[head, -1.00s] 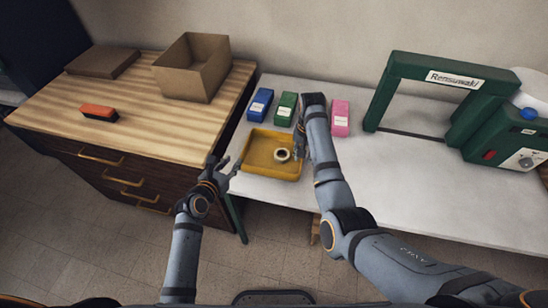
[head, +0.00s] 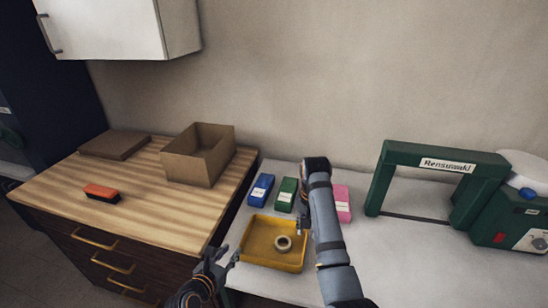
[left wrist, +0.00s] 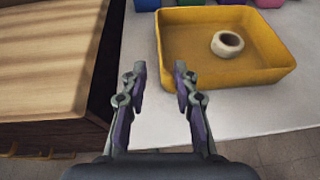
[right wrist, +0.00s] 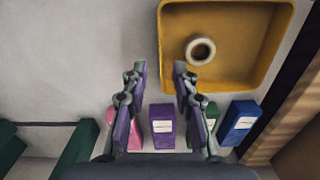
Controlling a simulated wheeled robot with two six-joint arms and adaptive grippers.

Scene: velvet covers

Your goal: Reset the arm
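My left gripper (head: 224,256) is open and empty, left of the yellow tray (head: 248,262); its spread fingers (left wrist: 159,72) show in the left wrist view. My right gripper (head: 302,222) is mostly hidden behind my right arm in the head view. In the right wrist view its fingers (right wrist: 159,70) are apart with nothing gripped. A purple box (right wrist: 162,128) with a white label is seen beyond and between those fingers. A roll of tape (head: 283,243) lies in the yellow tray.
Blue (head: 261,190), green (head: 286,195) and pink (head: 342,203) boxes stand behind the tray on the white table. A green machine (head: 482,215) with a frame is at right. An open cardboard box (head: 196,165) and a brush (head: 101,193) are on the wooden cabinet (head: 150,215).

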